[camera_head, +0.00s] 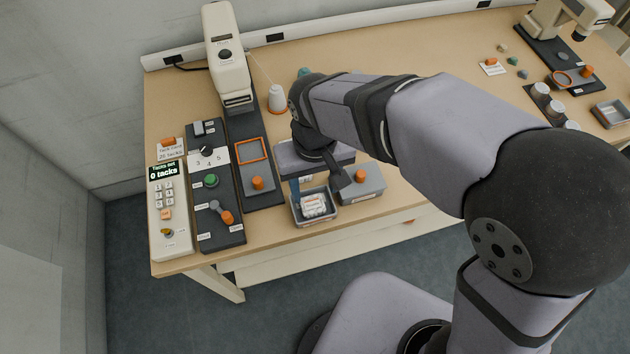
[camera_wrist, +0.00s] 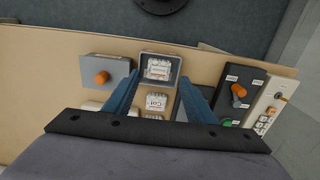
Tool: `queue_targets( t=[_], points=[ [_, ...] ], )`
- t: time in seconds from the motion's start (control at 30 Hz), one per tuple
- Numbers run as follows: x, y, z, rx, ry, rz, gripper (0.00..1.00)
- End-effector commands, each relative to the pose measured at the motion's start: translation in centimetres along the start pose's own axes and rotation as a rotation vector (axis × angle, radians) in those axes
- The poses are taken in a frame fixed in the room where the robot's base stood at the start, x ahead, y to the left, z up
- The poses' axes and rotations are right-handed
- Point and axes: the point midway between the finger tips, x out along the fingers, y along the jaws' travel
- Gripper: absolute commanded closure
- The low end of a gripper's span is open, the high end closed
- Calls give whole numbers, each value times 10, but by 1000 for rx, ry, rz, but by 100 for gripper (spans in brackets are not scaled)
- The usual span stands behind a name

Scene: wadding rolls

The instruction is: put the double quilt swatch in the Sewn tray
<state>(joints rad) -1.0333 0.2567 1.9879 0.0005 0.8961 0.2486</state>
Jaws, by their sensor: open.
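A small grey tray (camera_head: 332,214) stands near the table's front edge, and it also shows in the wrist view (camera_wrist: 145,78). A white swatch (camera_head: 312,205) with printing lies in it, also seen in the wrist view (camera_wrist: 159,68). A second pale, printed swatch (camera_wrist: 157,103) lies outside the tray, between my fingers in the wrist picture; my arm mostly hides it in the head view. I cannot read which swatch is the double quilt, nor the tray's label. My gripper (camera_wrist: 159,76) is open, with blue fingers apart and nothing held, above the area by the tray.
A grey block with an orange knob (camera_head: 361,178) stands right of the tray. To the left are the sewing machine (camera_head: 228,60) with an orange frame (camera_head: 251,150), a control panel (camera_head: 218,190) and a keypad reading 0 tacks (camera_head: 165,172).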

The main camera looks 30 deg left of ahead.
Motion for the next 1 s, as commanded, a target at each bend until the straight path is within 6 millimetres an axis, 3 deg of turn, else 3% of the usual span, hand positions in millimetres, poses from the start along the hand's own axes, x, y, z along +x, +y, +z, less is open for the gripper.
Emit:
queue_targets(
  t=[0.4,0.53,0.67,0.77,0.9,1.0],
  points=[
    [-12,1,0,2,0,0,49],
    [-12,14,2,28,0,0,49],
    [-10,51,9,106,-1,1,49],
    [-7,94,24,199,-2,1,49],
    [-1,157,60,357,0,1,49],
    [5,193,94,472,0,1,49]
  ],
)
